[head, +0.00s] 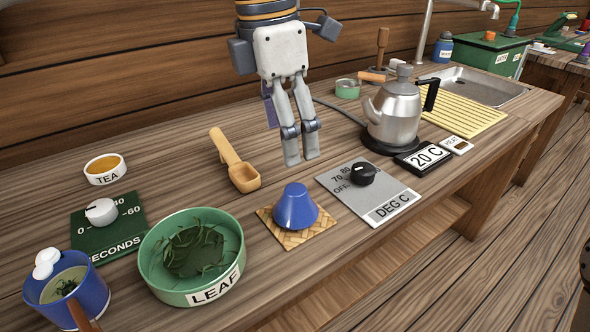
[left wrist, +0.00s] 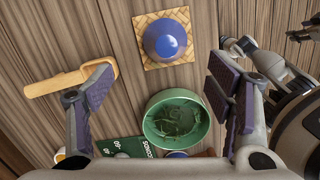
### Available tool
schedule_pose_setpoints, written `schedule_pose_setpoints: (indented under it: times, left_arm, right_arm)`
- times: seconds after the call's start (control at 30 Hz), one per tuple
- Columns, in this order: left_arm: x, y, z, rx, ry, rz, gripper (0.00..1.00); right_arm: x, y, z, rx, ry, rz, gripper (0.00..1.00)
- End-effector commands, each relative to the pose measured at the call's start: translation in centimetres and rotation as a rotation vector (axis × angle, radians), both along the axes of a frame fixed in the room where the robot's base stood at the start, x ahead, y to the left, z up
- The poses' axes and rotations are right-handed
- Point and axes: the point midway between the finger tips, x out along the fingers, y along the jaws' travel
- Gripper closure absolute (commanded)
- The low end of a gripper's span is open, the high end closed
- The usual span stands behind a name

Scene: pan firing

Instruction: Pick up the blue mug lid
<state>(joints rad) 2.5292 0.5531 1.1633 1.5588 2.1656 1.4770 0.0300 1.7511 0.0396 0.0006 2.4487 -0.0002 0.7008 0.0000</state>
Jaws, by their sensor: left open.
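The blue mug lid (head: 295,207), a blunt cone with a flat top, rests on a small woven mat (head: 265,215) near the counter's front edge. In the left wrist view the lid (left wrist: 165,41) is seen from above, beyond the fingertips and between their lines. My left gripper (head: 301,160) is open and empty, hanging above the counter behind the lid in the head view. Its two purple-padded fingers (left wrist: 165,92) stand wide apart in the wrist view. The blue mug (head: 70,293) stands at the lower left with green leaf inside.
A wooden scoop (head: 237,165) lies left of the gripper. A green leaf bowl (head: 190,254) and timer (head: 106,224) stand left of the lid. A temperature dial plate (head: 385,205) and kettle (head: 396,112) stand right. Grey arm parts of mine show at the wrist view's right.

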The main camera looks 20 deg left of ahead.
Motion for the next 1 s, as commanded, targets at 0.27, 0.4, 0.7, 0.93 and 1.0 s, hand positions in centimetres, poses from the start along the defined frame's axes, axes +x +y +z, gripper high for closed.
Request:
schedule_pose_setpoints:
  times: [0.27,0.4,0.7,0.93,1.0]
  left_arm:
    - [0.3,-0.4,-5.0,0.002,0.007,-0.002,0.26]
    - [0.4,-0.6,-6.9,0.001,0.003,-0.001,0.26]
    - [0.7,-1.2,-11.8,0.003,0.001,-0.002,0.26]
    - [0.7,-1.2,-12.0,0.002,-0.005,-0.001,0.26]
    - [0.7,-1.2,-12.0,0.003,-0.005,-0.001,0.37]
  right_arm:
    - [-0.9,0.0,-0.6,-0.001,0.03,-0.001,0.56]
    - [-1.1,0.0,-0.9,-0.001,0.036,-0.001,0.56]
    - [-1.7,0.0,-1.5,-0.001,0.057,0.0,0.56]
    - [-1.6,0.0,-1.5,-0.001,0.055,0.0,0.56]
    - [-1.6,0.0,-1.5,-0.001,0.055,0.0,0.56]
